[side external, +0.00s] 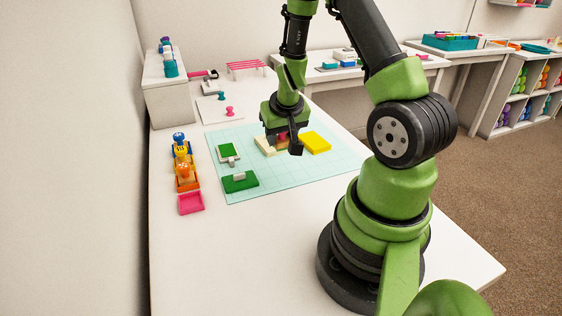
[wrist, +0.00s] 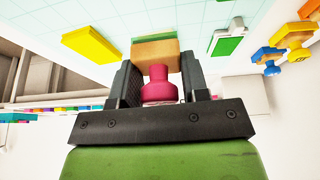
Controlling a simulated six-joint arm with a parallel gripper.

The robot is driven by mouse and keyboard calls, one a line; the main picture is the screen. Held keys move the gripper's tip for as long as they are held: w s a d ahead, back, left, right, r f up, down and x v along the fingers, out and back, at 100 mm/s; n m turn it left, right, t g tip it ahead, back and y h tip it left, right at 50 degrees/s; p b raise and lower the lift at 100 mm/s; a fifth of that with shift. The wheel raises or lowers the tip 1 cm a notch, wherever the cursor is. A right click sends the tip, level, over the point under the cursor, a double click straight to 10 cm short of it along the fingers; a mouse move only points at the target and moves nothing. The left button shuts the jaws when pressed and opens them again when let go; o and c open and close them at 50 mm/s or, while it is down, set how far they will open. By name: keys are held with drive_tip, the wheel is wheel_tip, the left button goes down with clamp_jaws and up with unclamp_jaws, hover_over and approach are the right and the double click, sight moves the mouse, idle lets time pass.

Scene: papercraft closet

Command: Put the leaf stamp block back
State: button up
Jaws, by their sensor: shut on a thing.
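My gripper (side external: 283,143) is low over the cutting mat, beside the yellow block. In the wrist view its two fingers (wrist: 158,74) are shut on a stamp block. The stamp has a pink round handle (wrist: 160,88) and a tan wooden body (wrist: 156,53) with a green layer at its far end. Its printing face and any leaf shape are hidden. In the side view a pale flat piece (side external: 264,147) shows beside the fingers; I cannot tell whether the stamp touches it. A pink tray (side external: 190,203), seemingly empty, stands at the near end of the stamp row.
Blue-topped (side external: 180,141) and orange (side external: 185,172) stamps stand in the row left of the mat (side external: 285,180). Two green pads (side external: 240,183) (side external: 229,152) lie on the mat's left, the yellow block (side external: 314,142) on its right. A white box (side external: 168,95) stands behind. The mat's front is clear.

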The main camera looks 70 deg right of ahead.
sight(279, 168)
drive_tip(key=shift+f, duration=3.7)
drive_tip(key=shift+f, duration=0.15)
drive_tip(key=o, duration=1)
